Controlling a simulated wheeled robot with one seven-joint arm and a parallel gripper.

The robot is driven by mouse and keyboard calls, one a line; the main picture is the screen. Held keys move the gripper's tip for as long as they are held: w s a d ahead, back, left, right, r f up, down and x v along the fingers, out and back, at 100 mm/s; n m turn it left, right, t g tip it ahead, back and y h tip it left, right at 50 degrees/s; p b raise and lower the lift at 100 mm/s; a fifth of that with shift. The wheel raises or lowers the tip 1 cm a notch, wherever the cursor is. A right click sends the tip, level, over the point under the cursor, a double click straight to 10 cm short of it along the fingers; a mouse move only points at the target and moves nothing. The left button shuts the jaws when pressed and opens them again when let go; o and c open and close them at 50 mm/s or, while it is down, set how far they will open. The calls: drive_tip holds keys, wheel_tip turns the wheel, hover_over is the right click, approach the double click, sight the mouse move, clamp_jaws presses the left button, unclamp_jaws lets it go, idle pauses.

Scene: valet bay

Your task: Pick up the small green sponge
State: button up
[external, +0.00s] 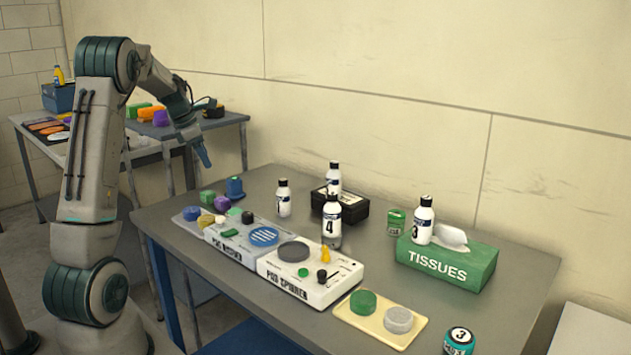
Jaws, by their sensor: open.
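A small green block (207,196), which looks like the small green sponge, sits at the back left of a grey tray on the near table. A larger green block (138,109) lies on the back table, and a round green pad (363,301) lies on a cream tray. My gripper (204,158) hangs above the near table's back left edge, up and away from the small green block. It is open and holds nothing that I can see. The gap between its fingers is hard to make out from here.
A purple piece (222,203), a yellow piece (206,219) and a blue container (234,187) crowd the small green block. The pad spinner (310,270), several bottles and a green tissue box (447,260) stand to the right.

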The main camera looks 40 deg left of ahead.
drive_tip(key=a+f+n, duration=0.4)
drive_tip(key=a+n, duration=0.1)
drive_tip(key=a, duration=0.4)
hover_over(205, 193)
drive_tip(key=s, duration=0.2)
drive_tip(key=f, duration=0.8)
drive_tip(key=shift+w+d, duration=0.25)
drive_tip(key=shift+d, duration=0.05)
drive_tip(key=x, duration=0.1)
drive_tip(key=p+x, duration=0.1)
drive_tip(key=x, duration=0.1)
drive_tip(key=a+x, duration=0.1)
drive_tip(key=shift+s+f, duration=0.1)
drive_tip(key=shift+f, duration=0.4)
drive_tip(key=shift+d+f, duration=0.1)
drive_tip(key=shift+f, duration=0.15)
drive_tip(key=shift+c, duration=0.4)
drive_tip(key=c, duration=1)
